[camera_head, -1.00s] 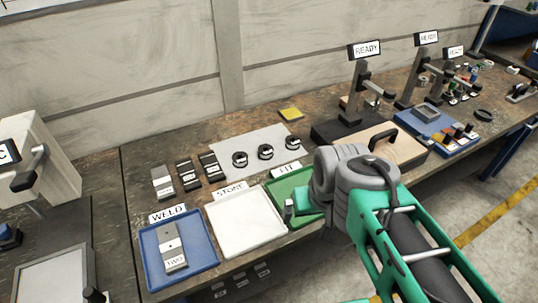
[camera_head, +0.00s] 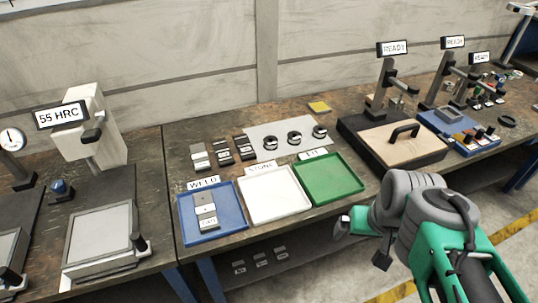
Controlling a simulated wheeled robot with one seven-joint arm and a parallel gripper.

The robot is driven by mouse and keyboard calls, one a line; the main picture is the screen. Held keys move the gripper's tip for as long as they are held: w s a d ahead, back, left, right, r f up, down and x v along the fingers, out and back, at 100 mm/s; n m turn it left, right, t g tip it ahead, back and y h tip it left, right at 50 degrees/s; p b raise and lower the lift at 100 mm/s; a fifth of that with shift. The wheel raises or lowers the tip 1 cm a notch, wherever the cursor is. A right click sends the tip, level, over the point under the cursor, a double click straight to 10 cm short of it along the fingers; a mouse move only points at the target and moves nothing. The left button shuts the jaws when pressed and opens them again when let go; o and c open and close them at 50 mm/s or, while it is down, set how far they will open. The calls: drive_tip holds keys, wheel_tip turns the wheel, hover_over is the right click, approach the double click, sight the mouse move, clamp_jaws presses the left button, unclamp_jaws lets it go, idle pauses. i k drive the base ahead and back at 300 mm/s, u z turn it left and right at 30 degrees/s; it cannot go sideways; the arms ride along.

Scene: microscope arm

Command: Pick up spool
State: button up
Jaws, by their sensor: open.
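Three small dark round pieces with pale labels sit on a grey mat: a left one (camera_head: 270,142), a middle one (camera_head: 294,138) and a right one (camera_head: 319,132). They look spool-like, but they are too small to tell which is the spool.
A blue tray (camera_head: 232,229) holding a labelled block, a white tray (camera_head: 270,211) and a green tray (camera_head: 347,188) line the table front. Several flat blocks (camera_head: 222,151) stand behind. A board with a black handle (camera_head: 403,145) is at right; a hardness tester (camera_head: 92,135) is at left.

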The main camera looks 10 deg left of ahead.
sight(271, 142)
drive_tip(key=u, duration=0.65)
drive_tip(key=i, duration=0.9)
drive_tip(key=z, duration=0.1)
drive_tip(key=k, duration=0.5)
drive_tip(key=u, duration=3.65)
drive_tip(key=k, duration=0.9)
drive_tip(key=z, duration=1.1)
drive_tip(key=i, duration=0.45)
